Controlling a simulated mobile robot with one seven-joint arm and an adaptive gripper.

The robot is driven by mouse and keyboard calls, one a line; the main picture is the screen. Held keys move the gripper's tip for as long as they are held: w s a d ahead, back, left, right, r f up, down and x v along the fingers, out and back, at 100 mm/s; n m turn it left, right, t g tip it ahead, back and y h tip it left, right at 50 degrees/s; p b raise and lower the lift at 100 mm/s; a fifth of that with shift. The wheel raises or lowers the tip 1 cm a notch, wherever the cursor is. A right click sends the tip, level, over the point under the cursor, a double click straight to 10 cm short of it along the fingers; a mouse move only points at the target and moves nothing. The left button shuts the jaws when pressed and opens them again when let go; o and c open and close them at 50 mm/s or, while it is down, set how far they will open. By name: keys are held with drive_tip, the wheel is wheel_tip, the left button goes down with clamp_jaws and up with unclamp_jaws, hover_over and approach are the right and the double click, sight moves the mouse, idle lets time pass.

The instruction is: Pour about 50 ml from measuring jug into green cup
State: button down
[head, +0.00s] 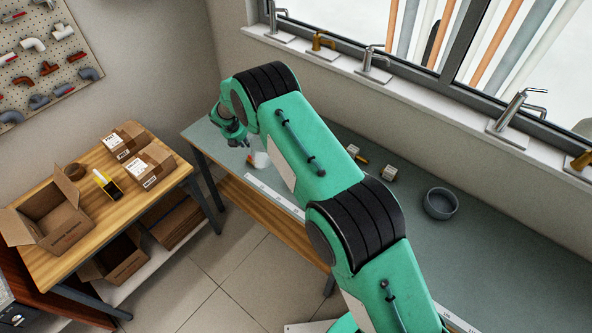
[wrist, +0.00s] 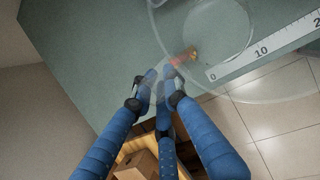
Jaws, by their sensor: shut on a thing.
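My gripper (wrist: 160,84) shows in the wrist view with its blue fingers closed together at the edge of a clear, see-through vessel, which I take for the measuring jug (wrist: 232,62). The jug fills the upper right of that view, and its liquid level cannot be made out. In the head view my gripper (head: 235,137) is over the far left end of the bench. A small pale object (head: 259,159) shows beside it, partly hidden by my arm; I cannot tell whether it is the jug. I cannot make out the green cup in either view.
The grey-green bench (head: 500,255) runs along the window wall. A white ruler (head: 272,194) lies along its front edge. A wooden table (head: 75,262) with cartons is at left. The bench's right part is mostly clear.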

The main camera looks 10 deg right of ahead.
drive_tip(key=shift+w+a+f+g+h, duration=0.2)
drive_tip(key=shift+f+g+h, duration=0.2)
drive_tip(key=shift+h, duration=0.1)
